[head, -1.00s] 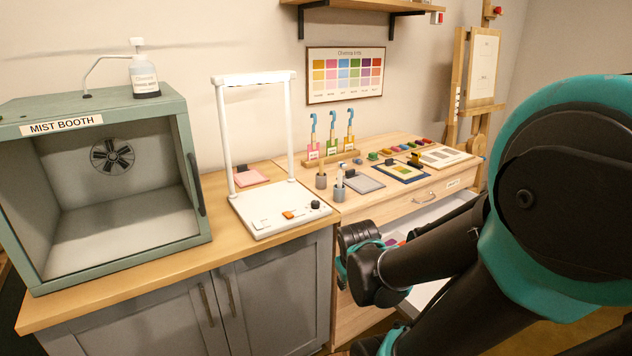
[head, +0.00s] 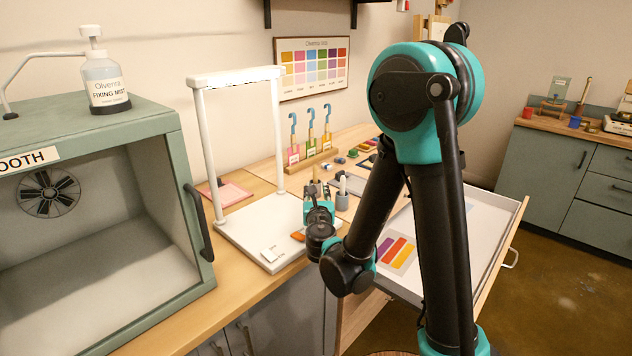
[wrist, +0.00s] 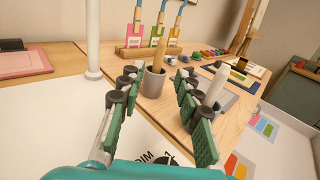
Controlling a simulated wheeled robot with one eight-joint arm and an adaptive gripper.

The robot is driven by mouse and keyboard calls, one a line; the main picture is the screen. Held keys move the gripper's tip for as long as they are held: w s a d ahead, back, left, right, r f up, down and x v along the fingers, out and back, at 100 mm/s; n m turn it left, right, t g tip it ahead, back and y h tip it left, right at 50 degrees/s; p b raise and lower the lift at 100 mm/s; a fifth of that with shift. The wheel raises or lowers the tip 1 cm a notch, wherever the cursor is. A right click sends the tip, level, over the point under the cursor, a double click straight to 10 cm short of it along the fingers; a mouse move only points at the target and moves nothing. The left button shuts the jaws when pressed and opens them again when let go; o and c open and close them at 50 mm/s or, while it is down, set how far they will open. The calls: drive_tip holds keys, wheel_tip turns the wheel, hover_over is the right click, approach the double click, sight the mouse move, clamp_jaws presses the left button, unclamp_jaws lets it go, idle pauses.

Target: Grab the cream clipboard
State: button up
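A pale cream-looking clipboard (wrist: 258,68) lies toward the back right of the wooden table in the wrist view, behind a dark blue one. It is small there and partly covered, so its colour is hard to judge. In the head view my arm hides that part of the table. My gripper (wrist: 156,82) is open and empty, its two green-padded fingers apart. A grey cup (wrist: 153,84) with a wooden tool shows beyond the gap between them. In the head view my gripper (head: 318,195) is over the right side of the white stand, apart from the clipboard.
The white stand's frame (head: 238,78) rises left of my gripper. A pink clipboard (head: 228,194) lies behind the stand. An open drawer (head: 480,220) sticks out at the right.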

sight(315, 173)
drive_tip(key=w, duration=0.3)
drive_tip(key=w+a, duration=0.1)
drive_tip(key=w, duration=0.7)
drive_tip(key=shift+w+a, duration=0.2)
drive_tip(key=shift+a, duration=0.05)
drive_tip(key=shift+w+a+f, duration=0.1)
drive_tip(key=shift+w+a, duration=0.05)
drive_tip(key=shift+w, duration=1.15)
drive_tip(key=shift+w+a+f, duration=0.1)
drive_tip(key=shift+w, duration=1.2)
clamp_jaws()
